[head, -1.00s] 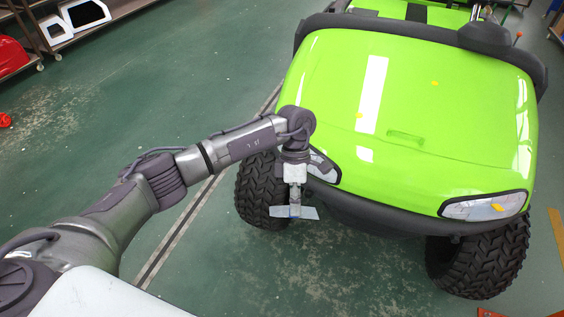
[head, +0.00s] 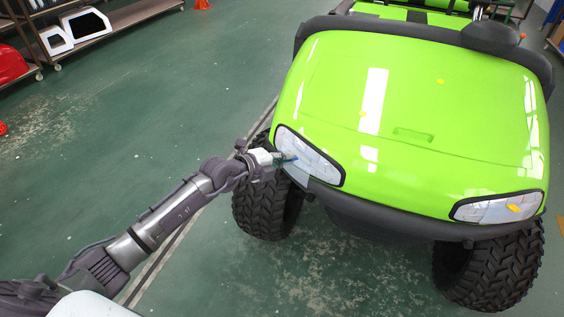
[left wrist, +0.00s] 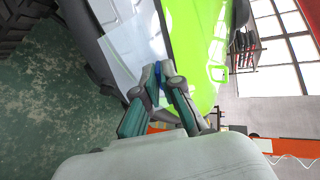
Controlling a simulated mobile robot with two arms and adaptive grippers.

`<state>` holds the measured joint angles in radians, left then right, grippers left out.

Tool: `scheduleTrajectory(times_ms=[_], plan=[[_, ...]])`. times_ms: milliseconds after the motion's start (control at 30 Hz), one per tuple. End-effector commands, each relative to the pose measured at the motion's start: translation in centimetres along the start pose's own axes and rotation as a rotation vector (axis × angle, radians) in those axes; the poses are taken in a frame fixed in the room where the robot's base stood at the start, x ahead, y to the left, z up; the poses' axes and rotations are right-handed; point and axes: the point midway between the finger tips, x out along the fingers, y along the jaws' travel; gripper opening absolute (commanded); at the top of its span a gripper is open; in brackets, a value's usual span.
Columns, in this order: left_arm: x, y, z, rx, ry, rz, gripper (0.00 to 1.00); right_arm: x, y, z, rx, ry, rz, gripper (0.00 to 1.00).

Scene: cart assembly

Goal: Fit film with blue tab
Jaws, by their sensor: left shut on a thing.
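The film (left wrist: 130,45) is a pale, see-through sheet with a blue tab (left wrist: 155,85). My left gripper (left wrist: 162,76) is shut on the blue tab, which shows between its fingertips. In the head view, my left gripper (head: 284,158) is at the outer edge of the cart's left-hand headlight (head: 318,164). The film lies over or very close in front of that headlight; I cannot tell whether it touches all over. My right gripper is not in view.
The green cart (head: 400,110) has a dark bumper (head: 385,220) and a knobbly tyre (head: 268,205) below the headlight. Shelves (head: 95,30) stand far left.

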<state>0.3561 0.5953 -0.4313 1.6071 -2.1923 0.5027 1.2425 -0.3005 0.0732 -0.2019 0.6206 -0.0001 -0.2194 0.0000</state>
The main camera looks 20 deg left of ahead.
Motion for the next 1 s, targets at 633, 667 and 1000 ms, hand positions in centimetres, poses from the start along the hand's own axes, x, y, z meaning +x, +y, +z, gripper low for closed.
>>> scheduleTrajectory(times_ms=[633,667,1000], plan=[[-0.1,0.3,1.4,-0.035,-0.084,-0.037,0.0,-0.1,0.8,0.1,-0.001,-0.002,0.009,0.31],[-0.2,0.3,1.4,-0.036,-0.083,-0.037,0.0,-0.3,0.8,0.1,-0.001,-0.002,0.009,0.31],[3.1,0.5,1.7,-0.034,-0.082,-0.039,0.0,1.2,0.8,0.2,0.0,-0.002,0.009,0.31]])
